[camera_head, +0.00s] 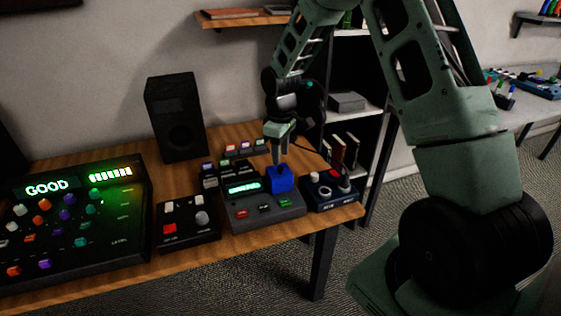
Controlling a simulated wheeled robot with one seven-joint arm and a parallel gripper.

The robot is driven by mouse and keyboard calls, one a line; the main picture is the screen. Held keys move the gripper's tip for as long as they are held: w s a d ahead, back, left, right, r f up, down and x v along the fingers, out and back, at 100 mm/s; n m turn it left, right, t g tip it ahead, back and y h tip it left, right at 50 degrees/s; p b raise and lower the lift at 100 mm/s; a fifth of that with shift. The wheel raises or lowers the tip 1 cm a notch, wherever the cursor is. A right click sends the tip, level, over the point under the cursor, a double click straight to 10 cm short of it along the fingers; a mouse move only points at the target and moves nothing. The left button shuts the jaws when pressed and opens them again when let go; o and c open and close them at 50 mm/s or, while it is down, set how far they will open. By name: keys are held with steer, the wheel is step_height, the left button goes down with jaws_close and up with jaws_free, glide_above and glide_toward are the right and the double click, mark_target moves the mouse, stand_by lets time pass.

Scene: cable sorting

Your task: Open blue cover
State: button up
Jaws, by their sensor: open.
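The blue cover (281,180) is a small blue box-like piece at the back right of a grey device (262,212) with a green display. It appears closed, though my gripper partly hides its top. My gripper (276,162) points down just above the blue cover, at its upper left edge. The fingers are open, and no object shows between them. I cannot tell whether a fingertip touches the cover.
A black box with knobs (188,222) stands left of the grey device, and a dark blue knob box (331,190) stands close on its right. A large panel reading GOOD (75,215) fills the left. A black speaker (177,118) and small coloured-top blocks (246,146) stand behind.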

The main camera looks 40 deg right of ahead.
mark_target(280, 166)
steer(key=shift+f, duration=2)
jaws_close()
steer(key=shift+r+p, duration=0.15)
steer(key=shift+p, duration=0.15)
